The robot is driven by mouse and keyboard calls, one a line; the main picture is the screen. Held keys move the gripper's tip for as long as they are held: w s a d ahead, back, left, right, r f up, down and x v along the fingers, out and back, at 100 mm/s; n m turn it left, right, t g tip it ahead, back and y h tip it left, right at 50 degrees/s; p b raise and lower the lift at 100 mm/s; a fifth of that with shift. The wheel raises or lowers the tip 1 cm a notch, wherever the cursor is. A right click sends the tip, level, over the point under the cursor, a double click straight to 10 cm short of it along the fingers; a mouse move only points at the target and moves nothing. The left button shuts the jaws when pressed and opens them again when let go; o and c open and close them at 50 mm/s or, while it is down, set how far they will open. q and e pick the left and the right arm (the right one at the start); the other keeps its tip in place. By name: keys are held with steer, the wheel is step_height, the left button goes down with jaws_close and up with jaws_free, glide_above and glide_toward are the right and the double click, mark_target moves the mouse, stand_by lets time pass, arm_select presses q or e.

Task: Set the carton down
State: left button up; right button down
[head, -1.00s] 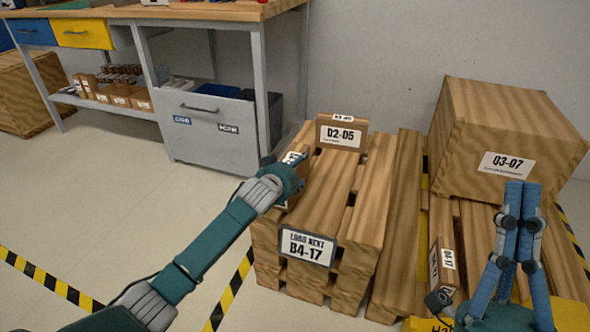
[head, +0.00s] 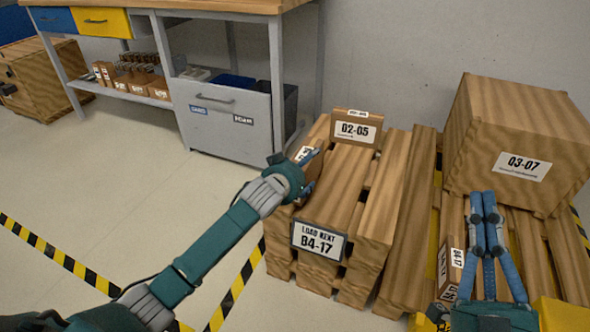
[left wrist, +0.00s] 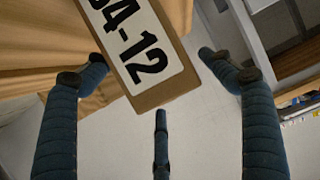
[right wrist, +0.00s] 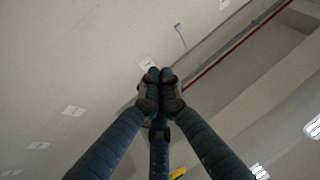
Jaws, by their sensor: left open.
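A brown carton (head: 304,154) stands at the near left edge of the left pallet stack (head: 345,215), partly hidden behind my left gripper (head: 311,172). In the left wrist view its white label ends in "4-12" on the carton (left wrist: 150,95), and its top is cut off by the frame. My left gripper is open, its fingers (left wrist: 155,75) spread on either side of the carton with gaps showing. My right gripper (head: 482,195) is raised over the right pallet. In the right wrist view its fingertips (right wrist: 160,76) are together with nothing between them.
Carton 02-05 (head: 357,129) stands at the back of the left stack, with the sign B4-17 (head: 318,241) on its front. A large crate 03-07 (head: 522,165) and a small carton (head: 449,275) are on the right pallet.

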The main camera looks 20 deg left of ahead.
arm_select(q)
steer(key=p+v, duration=0.1)
steer(key=v, duration=0.2)
steer(key=shift+s+r, duration=0.2)
steer(key=s+d+r+m+h+p, duration=0.1)
steer(key=s+d+r+m+h, duration=0.15)
steer(key=s+d, duration=0.95)
steer(key=s+a+r+t, duration=0.1)
steer(key=s+r+t, duration=0.2)
steer(key=s+r, duration=0.4)
steer(key=s+h, duration=0.1)
steer(key=s, duration=0.3)
steer(key=shift+r, duration=0.4)
arm_select(e)
step_height(320, 180, down, 14)
steer(key=w+d+g+h, duration=0.1)
steer(key=w+g+h, duration=0.1)
steer(key=g, duration=0.4)
steer(key=shift+w+r+g, duration=0.2)
steer(key=shift+w+g, duration=0.1)
